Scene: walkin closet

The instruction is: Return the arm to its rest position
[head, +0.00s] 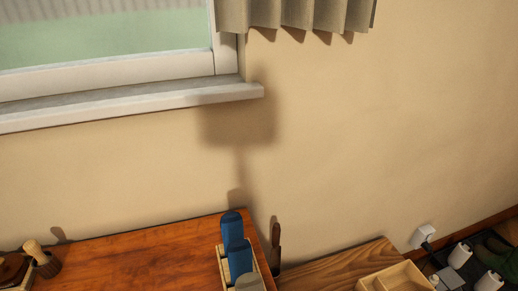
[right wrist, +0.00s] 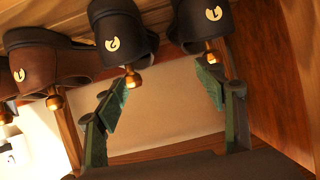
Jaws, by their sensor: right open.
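My right gripper (right wrist: 162,76) shows in the right wrist view with its two dark green fingers spread wide and nothing between them. Its fingertips point up the picture toward dark shoe-like items with gold emblems. The left fingertip appears close below one dark item (right wrist: 122,38), and the right fingertip close below another (right wrist: 200,28); I cannot tell whether they touch. Neither arm shows in the head view. My left gripper is in no view.
A brown shoe-like item (right wrist: 48,66) and several gold knobs are near the right gripper, with a reddish wooden panel (right wrist: 285,85) at right.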

